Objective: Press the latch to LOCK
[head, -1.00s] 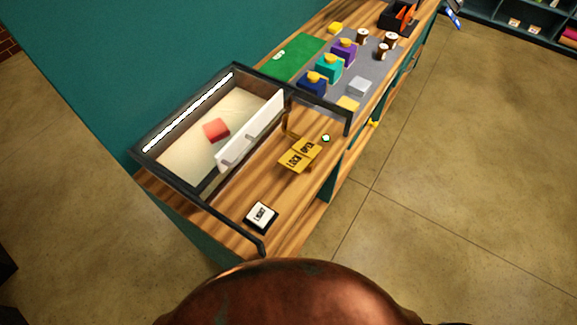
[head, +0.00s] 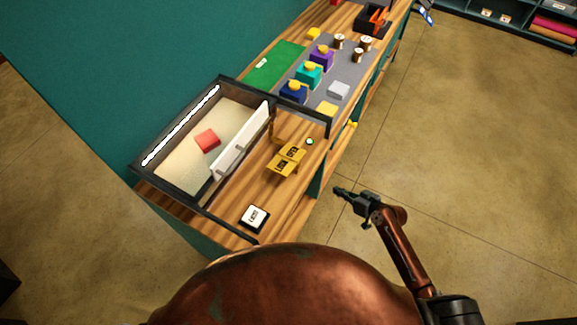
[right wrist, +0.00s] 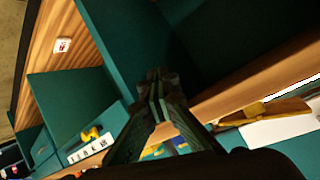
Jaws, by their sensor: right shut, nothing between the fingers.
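The yellow latch plate (head: 286,159) with LOCK and OPEN lettering lies on the wooden counter, in front of the glass-fronted case. A small green light (head: 310,141) glows beside it. My right gripper (head: 339,190) is shut and empty, out over the floor side of the counter, to the right of and apart from the latch. In the right wrist view its fingers (right wrist: 155,92) are together, with a yellow part (right wrist: 265,112) at the right that looks like the latch. My left gripper is not in view.
The case (head: 137,167) has a dark frame, a white panel (head: 240,142) and a red block (head: 207,141) inside. A LIGHT switch (head: 254,217) sits at the near counter end. Coloured blocks, jars and a green mat (head: 273,66) stand farther back. The floor at right is open.

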